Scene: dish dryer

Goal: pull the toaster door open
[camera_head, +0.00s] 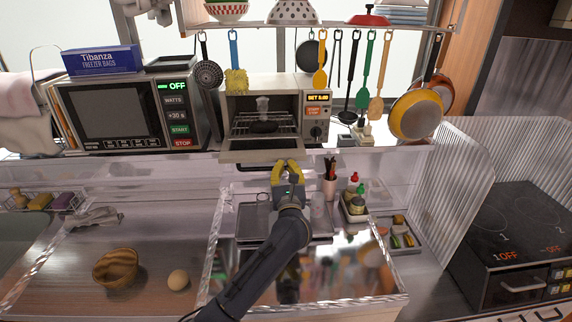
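The toaster oven (314,120) stands on the shelf in the middle of the head view. Its door (262,150) is swung down and lies nearly flat towards me, so the wire rack inside shows. A dark handle bar (256,167) runs along the door's front edge. My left gripper (288,163) has yellow fingertips, which are at the right end of the handle and door edge. A small gap seems to show between the fingertips. I cannot tell whether they grip or only touch the handle. My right gripper is not in view.
A microwave (116,112) stands left of the toaster. Utensils and a yellow pan (417,115) hang at the right. Below are a utensil cup (329,186), bottles, a brown bowl (116,267) and an egg (178,280). A hob (520,220) is at far right.

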